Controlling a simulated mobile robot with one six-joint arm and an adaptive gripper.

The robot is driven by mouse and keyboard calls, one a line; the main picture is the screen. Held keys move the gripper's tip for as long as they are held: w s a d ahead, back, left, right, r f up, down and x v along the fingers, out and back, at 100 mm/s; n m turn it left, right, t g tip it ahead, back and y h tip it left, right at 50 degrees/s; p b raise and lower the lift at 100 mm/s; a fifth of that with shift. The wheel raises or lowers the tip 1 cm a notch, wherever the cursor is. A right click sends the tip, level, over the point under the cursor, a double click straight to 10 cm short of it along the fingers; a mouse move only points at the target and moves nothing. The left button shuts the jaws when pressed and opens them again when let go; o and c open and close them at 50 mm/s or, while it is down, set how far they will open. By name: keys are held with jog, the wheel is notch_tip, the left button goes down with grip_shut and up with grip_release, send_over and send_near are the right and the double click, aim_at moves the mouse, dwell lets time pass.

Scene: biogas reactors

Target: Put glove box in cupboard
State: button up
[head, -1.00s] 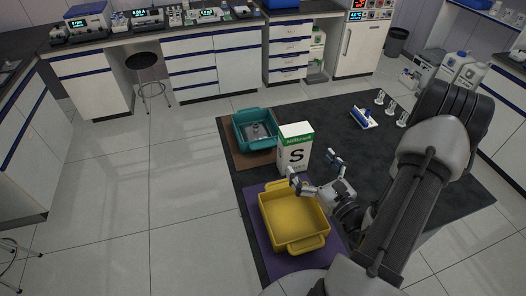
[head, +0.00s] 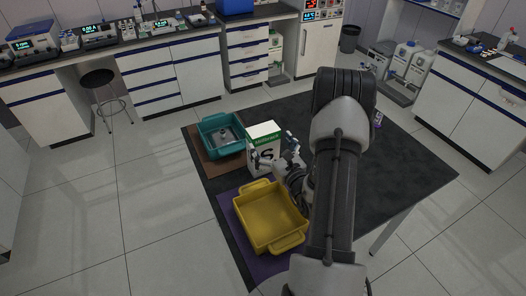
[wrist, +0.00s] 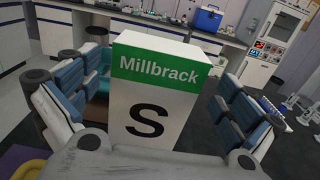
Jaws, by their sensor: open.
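The glove box, a white carton with a green "Millbrack" band and a large black "S" (head: 264,134), stands upright on the dark table. In the wrist view the box (wrist: 160,95) fills the middle, its front face towards me. My gripper (head: 272,152) is open at the box, with one finger on each side. In the wrist view my gripper's (wrist: 150,75) fingers flank the box; I cannot tell whether either touches it. White cupboards with blue trim (head: 195,78) line the back wall; I cannot tell which is meant.
A teal tray (head: 207,139) holding a grey item stands left of the box. A yellow tray (head: 243,222) stands in front on a purple mat. The dark table (head: 410,160) is bare at right. A stool (head: 97,79) stands by the back bench. Open floor (head: 110,190) lies at left.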

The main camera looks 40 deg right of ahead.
aim_at(263, 134)
jog(key=b+x, duration=0.1)
jog(key=x, duration=0.4)
jog(key=shift+w, duration=0.1)
jog(key=shift+c, duration=0.2)
jog(key=shift+r, duration=0.1)
jog(key=c, duration=1.8)
